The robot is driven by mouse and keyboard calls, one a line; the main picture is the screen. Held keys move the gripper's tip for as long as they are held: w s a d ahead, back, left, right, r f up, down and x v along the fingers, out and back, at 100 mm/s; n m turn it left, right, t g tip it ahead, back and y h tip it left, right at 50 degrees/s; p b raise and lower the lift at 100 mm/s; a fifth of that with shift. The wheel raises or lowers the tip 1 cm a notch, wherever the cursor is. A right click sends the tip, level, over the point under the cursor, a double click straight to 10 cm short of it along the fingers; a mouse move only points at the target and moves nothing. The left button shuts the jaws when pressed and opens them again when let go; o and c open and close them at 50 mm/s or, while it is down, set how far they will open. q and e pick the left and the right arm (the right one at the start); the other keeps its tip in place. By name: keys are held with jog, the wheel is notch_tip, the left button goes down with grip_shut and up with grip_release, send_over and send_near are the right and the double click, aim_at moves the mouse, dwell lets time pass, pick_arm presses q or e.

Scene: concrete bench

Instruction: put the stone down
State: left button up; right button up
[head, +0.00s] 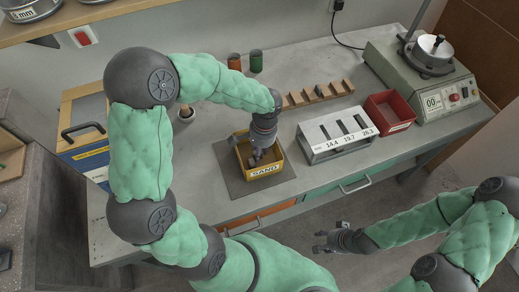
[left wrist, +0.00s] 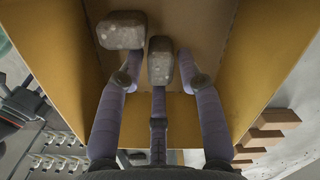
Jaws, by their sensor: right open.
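My left gripper (head: 257,154) reaches down into the yellow bin labelled SAND (head: 263,171), which stands on a dark mat (head: 231,182). In the left wrist view, a grey stone (left wrist: 160,62) sits between the fingertips of this gripper, with narrow gaps beside the outer two. Whether the fingers grip it is unclear. A second grey stone (left wrist: 122,31) lies to its left, close to one finger. The bin's yellow walls show on both sides. My right gripper (head: 334,241) is open and empty, in front of the bench over the floor.
A notched wooden strip (head: 318,94) lies behind. An orange can (head: 234,62) and a green can (head: 256,61) stand at the back.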

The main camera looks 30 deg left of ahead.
pick_arm(q)
notch_tip(320, 180, up, 12)
jog(key=p, duration=0.4)
jog(key=shift+w+d+r, duration=0.15)
jog(key=shift+w+d, duration=0.25)
jog(key=shift+w, duration=0.05)
